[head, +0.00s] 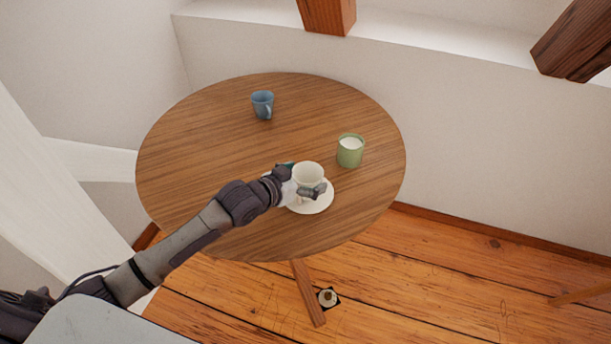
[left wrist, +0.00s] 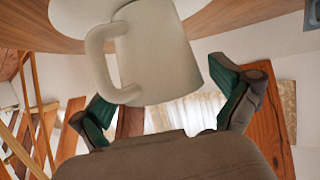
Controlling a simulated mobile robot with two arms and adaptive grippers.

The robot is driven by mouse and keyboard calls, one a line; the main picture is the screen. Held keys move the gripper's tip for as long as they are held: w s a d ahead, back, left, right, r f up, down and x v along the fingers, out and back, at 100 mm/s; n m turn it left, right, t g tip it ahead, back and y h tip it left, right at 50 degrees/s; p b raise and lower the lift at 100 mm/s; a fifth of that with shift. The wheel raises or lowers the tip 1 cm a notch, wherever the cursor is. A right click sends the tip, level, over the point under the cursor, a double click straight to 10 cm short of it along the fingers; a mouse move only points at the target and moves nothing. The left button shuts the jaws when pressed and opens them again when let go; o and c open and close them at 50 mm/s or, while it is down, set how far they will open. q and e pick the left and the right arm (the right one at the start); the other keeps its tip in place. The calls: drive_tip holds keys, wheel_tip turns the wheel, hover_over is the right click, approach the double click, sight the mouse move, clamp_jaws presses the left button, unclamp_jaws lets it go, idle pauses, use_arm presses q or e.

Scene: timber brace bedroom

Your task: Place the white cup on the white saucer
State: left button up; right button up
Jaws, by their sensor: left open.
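The white cup (head: 308,175) is upright over the white saucer (head: 319,208) and appears to rest on it, near the table's front right. In the left wrist view the cup (left wrist: 160,60) fills the upper middle, with its handle to the left and its base by the saucer (left wrist: 75,17). My left gripper (head: 299,181) is at the cup, with a finger on either side. In the left wrist view its green-padded fingers (left wrist: 165,108) are spread apart, with gaps between them and the cup. My right gripper is not in view.
A green cup or candle (head: 350,151) stands just right of the white cup. A blue mug (head: 263,104) is at the back of the round wooden table (head: 200,150). The left part of the table is clear. A white wall and ledge (head: 430,45) lie behind.

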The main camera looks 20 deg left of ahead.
use_arm(q)
drive_tip(key=shift+r, duration=0.15)
drive_tip(key=v, duration=1.2)
drive_tip(key=shift+r, duration=0.1)
